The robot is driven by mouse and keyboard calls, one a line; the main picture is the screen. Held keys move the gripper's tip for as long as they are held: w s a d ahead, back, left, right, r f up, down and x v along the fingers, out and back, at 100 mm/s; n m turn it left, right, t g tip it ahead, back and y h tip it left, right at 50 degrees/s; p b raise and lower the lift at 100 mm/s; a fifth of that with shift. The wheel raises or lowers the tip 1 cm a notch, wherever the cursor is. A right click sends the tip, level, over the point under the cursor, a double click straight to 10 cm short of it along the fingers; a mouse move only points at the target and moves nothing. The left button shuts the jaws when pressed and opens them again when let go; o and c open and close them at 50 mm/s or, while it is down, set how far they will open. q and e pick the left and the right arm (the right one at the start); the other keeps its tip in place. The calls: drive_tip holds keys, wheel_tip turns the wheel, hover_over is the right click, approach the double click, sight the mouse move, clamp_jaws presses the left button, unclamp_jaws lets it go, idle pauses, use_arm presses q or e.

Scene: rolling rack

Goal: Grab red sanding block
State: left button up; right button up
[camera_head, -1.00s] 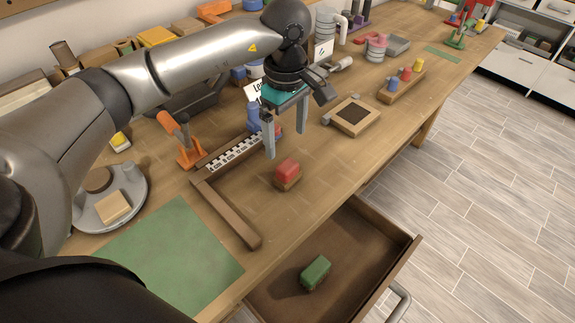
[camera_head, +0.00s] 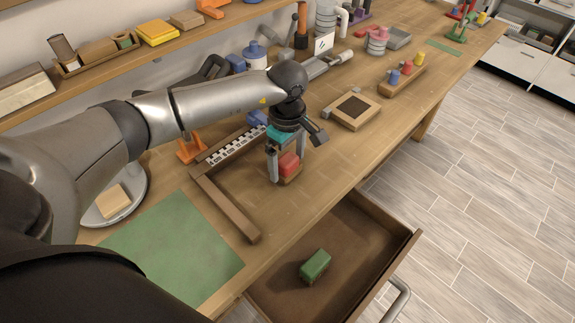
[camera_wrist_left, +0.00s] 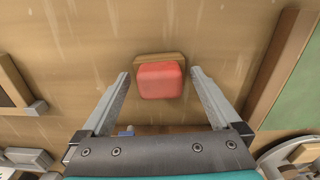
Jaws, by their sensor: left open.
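The red sanding block (camera_head: 289,164) sits on a small wooden base on the workbench. In the left wrist view the red block (camera_wrist_left: 160,80) lies between and slightly beyond my left gripper's fingertips. My left gripper (camera_head: 287,176) is open and points down around the block, one finger on each side. In the left wrist view the fingers of the gripper (camera_wrist_left: 160,73) are apart, with a gap on both sides of the block. My right gripper is not in view.
A wooden L-shaped frame (camera_head: 228,207) lies left of the block, beside a green mat (camera_head: 172,252). An open drawer (camera_head: 385,236) below the bench edge holds a green block (camera_head: 315,266). A wooden square with a dark centre (camera_head: 352,110) lies to the right.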

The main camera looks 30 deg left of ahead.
use_arm(q)
drive_tip(key=c, duration=1.5)
drive_tip(key=shift+r, duration=0.15)
